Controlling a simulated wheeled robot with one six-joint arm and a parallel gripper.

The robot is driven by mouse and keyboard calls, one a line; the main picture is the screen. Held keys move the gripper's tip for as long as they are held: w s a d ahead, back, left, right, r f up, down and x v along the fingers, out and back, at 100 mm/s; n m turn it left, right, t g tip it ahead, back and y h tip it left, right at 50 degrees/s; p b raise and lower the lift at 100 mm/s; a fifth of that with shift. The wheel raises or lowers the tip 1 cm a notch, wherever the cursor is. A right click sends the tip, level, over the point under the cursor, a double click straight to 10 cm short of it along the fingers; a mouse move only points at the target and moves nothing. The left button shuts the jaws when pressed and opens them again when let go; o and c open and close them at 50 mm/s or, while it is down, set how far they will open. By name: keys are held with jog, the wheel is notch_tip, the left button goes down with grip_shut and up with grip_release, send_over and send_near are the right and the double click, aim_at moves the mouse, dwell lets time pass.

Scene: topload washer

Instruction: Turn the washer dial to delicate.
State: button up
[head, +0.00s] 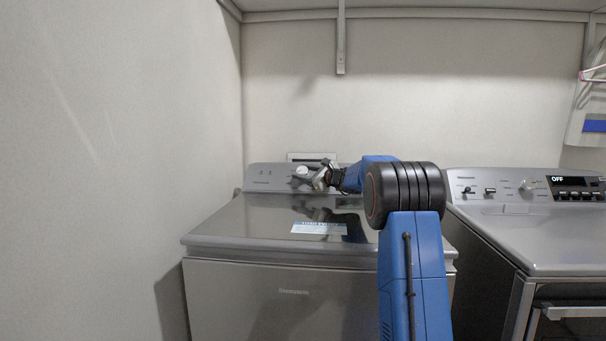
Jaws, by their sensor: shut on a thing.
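The washer (222,222) is a grey top-load machine in the middle of the head view, with its lid down. Its control panel (262,178) runs along the back edge. The round, light washer dial (301,171) sits on this panel, partly covered by my gripper. My gripper (311,176) is at the panel and shut on the dial, reaching it from the right. The dial's pointer and the setting labels are too small to read. My blue arm hides the panel's right part.
A second grey machine (540,235) with knobs and a display reading OFF stands to the right. A label (319,229) lies on the washer's lid. A wall (110,150) closes the left side, and a shelf bracket (341,40) hangs above.

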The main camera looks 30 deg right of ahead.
jog(key=shift+n+y, duration=0.3)
jog(key=shift+d+n+g+y, duration=0.1)
jog(key=shift+n+g+y, duration=0.6)
jog(key=shift+n+g, duration=0.2)
jog(key=shift+n+g+y, duration=1.1)
jog(key=shift+n+g, duration=0.9)
jog(key=shift+g, duration=0.1)
jog(key=o, duration=1.1)
jog(key=shift+c, duration=0.2)
jog(key=v, duration=1.7)
jog(key=shift+r, duration=0.2)
